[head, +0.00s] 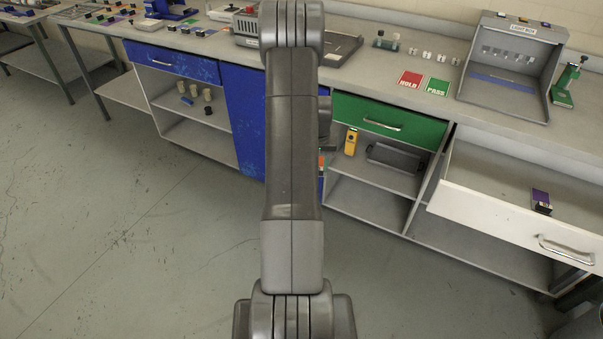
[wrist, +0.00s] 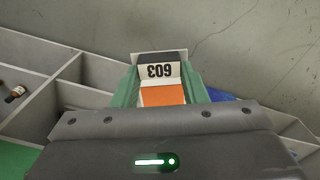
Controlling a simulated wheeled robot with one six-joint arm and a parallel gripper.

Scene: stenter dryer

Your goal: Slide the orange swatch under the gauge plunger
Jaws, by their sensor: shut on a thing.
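In the wrist view my gripper (wrist: 162,75) is shut on the orange swatch (wrist: 162,96). The swatch has an orange part nearest me, a white label reading 603, upside down, and a dark far end. In the head view my arm hides most of the gripper; a small orange patch (head: 322,161) shows just right of the arm, in front of the cabinets. A small green stand (head: 563,90) on the bench at the far right looks like a gauge; its plunger is too small to make out. A blue device (head: 168,10) stands at the back left.
A grey light box (head: 510,68) stands left of the green stand. Red HOLD (head: 410,79) and green PASS (head: 438,87) cards lie on the bench. A white drawer (head: 490,190) is pulled out at right, with a purple swatch (head: 541,199) inside. The left floor is clear.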

